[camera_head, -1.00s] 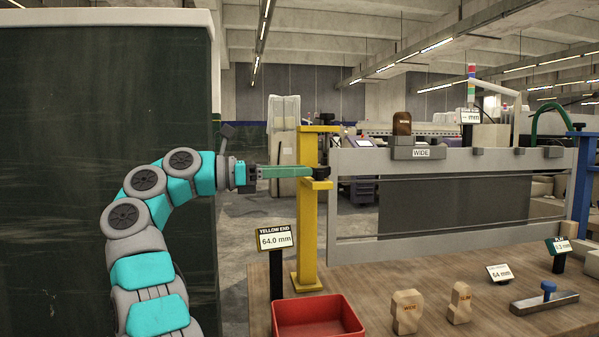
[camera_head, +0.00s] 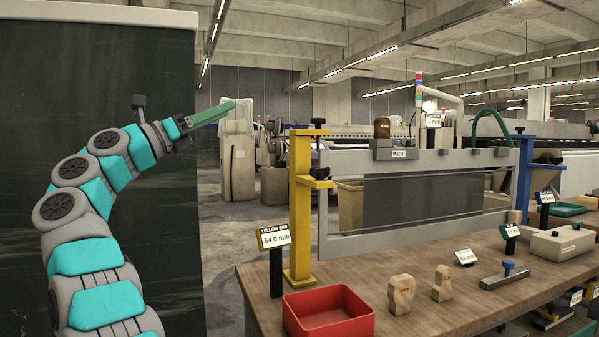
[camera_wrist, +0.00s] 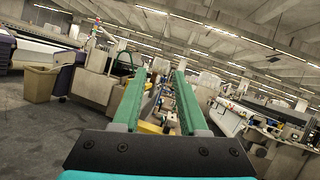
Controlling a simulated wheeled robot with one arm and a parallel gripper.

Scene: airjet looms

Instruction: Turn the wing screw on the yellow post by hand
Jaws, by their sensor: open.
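The yellow post (camera_head: 301,215) stands at the near left end of the bench. A dark knob (camera_head: 318,122) sits on its top. Another small dark part (camera_head: 320,172) sits at its yellow side bracket, and I cannot tell which of these is the wing screw. My gripper (camera_head: 229,105) is open and empty, with long green fingers pointing up and right. It is in the air to the left of the post, above bracket height and clear of it. In the wrist view both fingers (camera_wrist: 158,75) are apart, and the post cannot be made out clearly.
A red bin (camera_head: 330,316) and the "64.0 mm" sign (camera_head: 273,238) stand near the post's foot. A grey frame (camera_head: 425,162) spans to a blue post (camera_head: 524,180). A dark panel (camera_head: 100,100) stands behind my arm.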

